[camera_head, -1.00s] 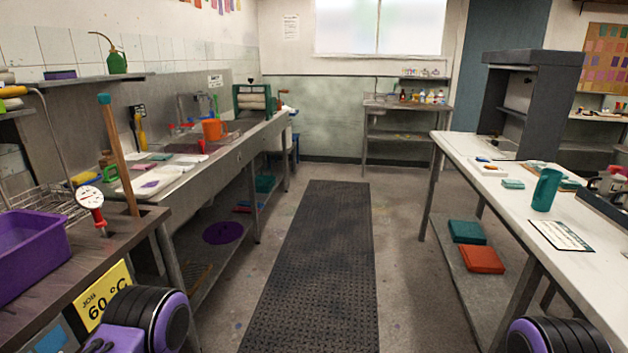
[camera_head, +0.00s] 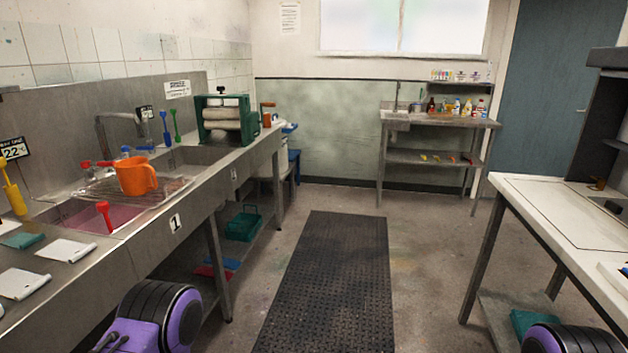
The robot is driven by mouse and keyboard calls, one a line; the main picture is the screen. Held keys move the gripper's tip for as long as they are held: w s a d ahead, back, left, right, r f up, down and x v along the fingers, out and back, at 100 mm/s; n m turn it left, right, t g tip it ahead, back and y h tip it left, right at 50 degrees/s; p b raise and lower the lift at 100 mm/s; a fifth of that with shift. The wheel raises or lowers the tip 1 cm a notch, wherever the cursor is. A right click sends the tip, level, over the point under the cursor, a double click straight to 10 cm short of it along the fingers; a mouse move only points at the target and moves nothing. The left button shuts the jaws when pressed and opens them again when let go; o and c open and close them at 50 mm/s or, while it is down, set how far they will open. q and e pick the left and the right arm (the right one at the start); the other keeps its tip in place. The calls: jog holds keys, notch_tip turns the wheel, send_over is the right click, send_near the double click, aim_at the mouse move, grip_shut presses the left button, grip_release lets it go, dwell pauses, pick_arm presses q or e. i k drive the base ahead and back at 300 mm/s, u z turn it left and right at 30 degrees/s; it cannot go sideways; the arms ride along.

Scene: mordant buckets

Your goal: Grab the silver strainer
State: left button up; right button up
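I cannot pick out a silver strainer for certain in the head view. A silvery wire rack or mesh (camera_head: 172,190) lies over the sink on the left, partly hidden by an orange jug (camera_head: 137,177); I cannot tell whether it is a strainer. Purple and black parts of my two arms show at the bottom left and bottom right edges. Neither of my grippers is in view.
A long steel sink bench (camera_head: 160,222) runs along the left, with a green roller wringer (camera_head: 222,118) at its far end. A white-topped table (camera_head: 560,212) stands right. A dark floor mat (camera_head: 330,285) lies clear between them. A steel table (camera_head: 440,121) with bottles stands at the back.

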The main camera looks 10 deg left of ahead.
aim_at(144, 119)
jog(key=i, duration=2.25)
jog(key=z, duration=0.55)
jog(key=i, duration=1.75)
jog(key=u, duration=2.05)
